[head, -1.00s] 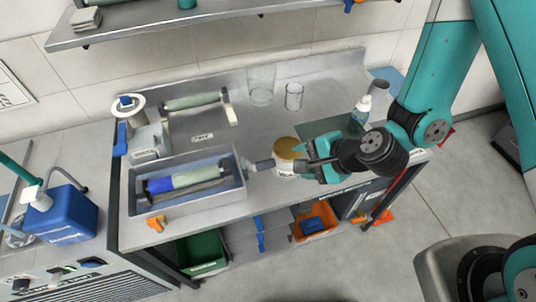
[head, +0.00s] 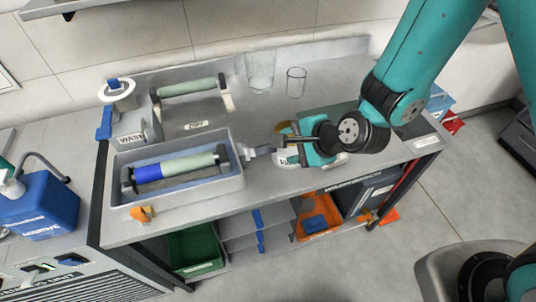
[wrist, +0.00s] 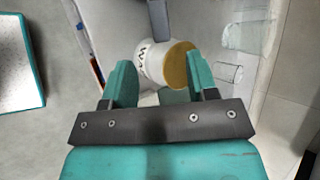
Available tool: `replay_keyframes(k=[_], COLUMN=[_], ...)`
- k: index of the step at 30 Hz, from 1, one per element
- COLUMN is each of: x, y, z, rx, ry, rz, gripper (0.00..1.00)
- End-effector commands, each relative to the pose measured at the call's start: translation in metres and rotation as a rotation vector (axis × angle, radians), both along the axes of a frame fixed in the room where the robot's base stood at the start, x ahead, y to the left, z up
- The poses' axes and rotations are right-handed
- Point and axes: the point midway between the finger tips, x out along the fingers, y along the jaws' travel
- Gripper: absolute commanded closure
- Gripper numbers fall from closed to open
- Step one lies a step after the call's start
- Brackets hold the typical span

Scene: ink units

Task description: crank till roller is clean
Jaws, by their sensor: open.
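The roller (head: 185,165) lies in a grey tray (head: 190,206) on the bench; its left part is blue and the rest pale green. A grey crank (head: 255,151) sticks out from the tray's right side; a grey bar, probably its end, shows at the top of the wrist view (wrist: 159,18). I cannot tell whether a finger touches the crank.
A second green roller (head: 187,87), a wash unit (head: 135,130) and two clear beakers (head: 260,70) stand behind. An orange clip (head: 143,214) lies at the front edge.

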Motion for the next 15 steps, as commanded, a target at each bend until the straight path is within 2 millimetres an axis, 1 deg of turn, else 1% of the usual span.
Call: replay_keyframes(k=[1,7,12,15], x=[0.005,0.026,0.040,0.045], y=[0.007,0.031,0.046,0.052], z=[-0.012,-0.044,-0.063,-0.069], rx=[-0.001,0.000,0.000,0.000], ry=[-0.001,-0.002,-0.001,-0.001], rz=[0.004,0.004,0.002,0.000], gripper=[0.47,0.47,0.47,0.47])
